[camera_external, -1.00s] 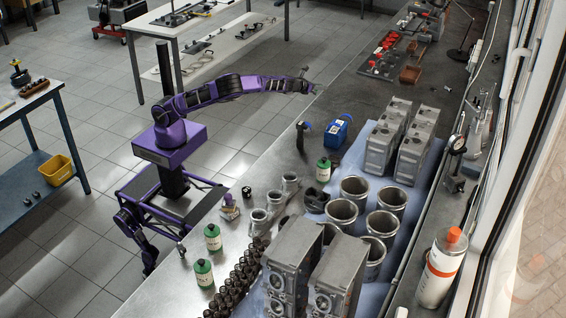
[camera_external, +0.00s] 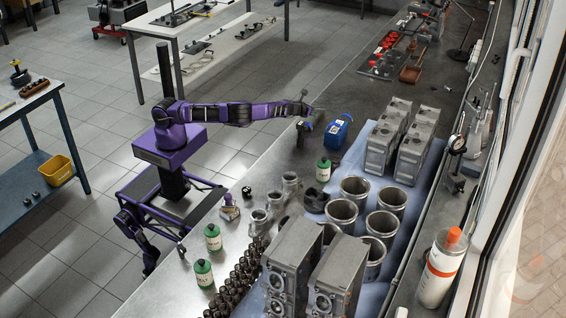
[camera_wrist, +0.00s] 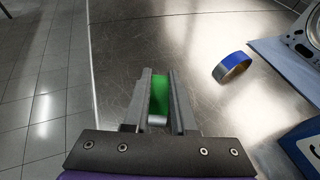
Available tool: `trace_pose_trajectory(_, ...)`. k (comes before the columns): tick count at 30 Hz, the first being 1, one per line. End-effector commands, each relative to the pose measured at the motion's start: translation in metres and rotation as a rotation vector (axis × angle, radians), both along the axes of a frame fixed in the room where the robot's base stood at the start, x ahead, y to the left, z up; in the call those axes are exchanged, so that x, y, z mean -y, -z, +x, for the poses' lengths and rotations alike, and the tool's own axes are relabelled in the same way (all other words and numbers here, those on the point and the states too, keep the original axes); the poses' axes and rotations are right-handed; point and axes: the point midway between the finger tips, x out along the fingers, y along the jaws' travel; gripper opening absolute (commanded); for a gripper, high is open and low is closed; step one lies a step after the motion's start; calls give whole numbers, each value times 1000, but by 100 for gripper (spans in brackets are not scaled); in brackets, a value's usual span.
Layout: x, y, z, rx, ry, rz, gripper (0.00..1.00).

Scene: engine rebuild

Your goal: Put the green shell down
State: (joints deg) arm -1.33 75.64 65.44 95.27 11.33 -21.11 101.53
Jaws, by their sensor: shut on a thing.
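My gripper (camera_wrist: 158,100) is shut on the green shell (camera_wrist: 159,94) in the wrist view. The shell's green face shows between the two grey fingers, with a pale metal edge at its lower end. The held shell appears over the bare metal bench (camera_wrist: 120,35); I cannot tell how high it is. In the external view my gripper (camera_external: 314,109) is above the bench, left of the blue jug (camera_external: 338,132). The green shell is too small to make out there.
A blue half-ring shell (camera_wrist: 232,67) lies on the bench right of my gripper. The blue jug (camera_wrist: 304,148) is at the lower right of the wrist view, and a blue mat (camera_wrist: 275,60) starts beyond. The bench edge and tiled floor are on the left.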

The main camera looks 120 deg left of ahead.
Motion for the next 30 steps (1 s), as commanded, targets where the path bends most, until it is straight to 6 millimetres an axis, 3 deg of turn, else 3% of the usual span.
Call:
trace_pose_trajectory(8,0,3,0,0,0,1,0)
trace_pose_trajectory(9,0,2,0,0,0,1,28)
trace_pose_trajectory(14,0,1,0,1,0,1,55)
trace_pose_trajectory(25,0,-4,0,2,0,0,55)
trace_pose_trajectory(30,22,-12,-7,1,2,1,55)
